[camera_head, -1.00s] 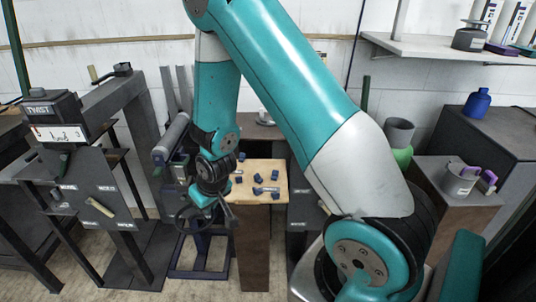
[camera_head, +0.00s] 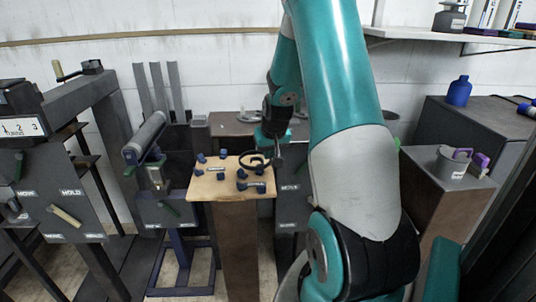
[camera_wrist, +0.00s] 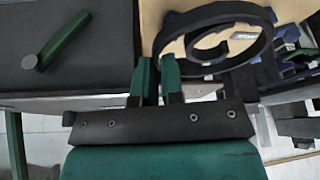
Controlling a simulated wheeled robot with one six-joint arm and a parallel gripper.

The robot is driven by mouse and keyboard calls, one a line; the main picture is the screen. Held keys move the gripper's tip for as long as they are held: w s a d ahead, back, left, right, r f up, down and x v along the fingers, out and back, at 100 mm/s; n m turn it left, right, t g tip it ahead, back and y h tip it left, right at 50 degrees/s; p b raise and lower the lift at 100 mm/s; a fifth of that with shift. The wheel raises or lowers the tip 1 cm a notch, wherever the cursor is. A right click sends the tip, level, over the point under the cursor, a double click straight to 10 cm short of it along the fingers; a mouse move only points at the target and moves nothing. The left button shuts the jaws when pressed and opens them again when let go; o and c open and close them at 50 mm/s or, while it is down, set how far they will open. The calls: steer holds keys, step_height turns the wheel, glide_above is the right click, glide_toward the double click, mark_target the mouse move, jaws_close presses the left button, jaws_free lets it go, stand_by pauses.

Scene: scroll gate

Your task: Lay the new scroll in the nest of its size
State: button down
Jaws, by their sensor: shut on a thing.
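The new scroll, a dark curled bar (camera_head: 241,161), shows as an open curl in the wrist view (camera_wrist: 262,48). My gripper (camera_head: 277,151) is shut on one end of it; in the wrist view its two green fingers (camera_wrist: 160,70) stand close together beside the curl. The scroll hangs over the right part of a pale wooden board (camera_head: 205,190). Blue blocks on the board form nests: one group around a label at the left (camera_head: 216,168), another around a label at the right (camera_head: 256,187). The labels are too small to read. The scroll partly hides the right group.
A dark stand with a grey roller (camera_head: 146,133) is left of the board. A dark cabinet with a green handle (camera_head: 289,187) is right of it. The twist machine (camera_head: 60,190) is far left. A grey mug (camera_head: 452,163) stands on a box at right.

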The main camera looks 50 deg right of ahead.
mark_target(267, 178)
steer(key=shift+f+b, duration=2.3)
steer(key=shift+f, duration=0.9)
steer(key=shift+f, duration=0.25)
steer(key=shift+s+a+f, duration=0.1)
steer(key=shift+f, duration=0.4)
steer(key=c, duration=1.2)
jaws_free()
steer(key=shift+b, duration=0.3)
steer(key=shift+c, duration=0.2)
steer(key=shift+o, duration=0.4)
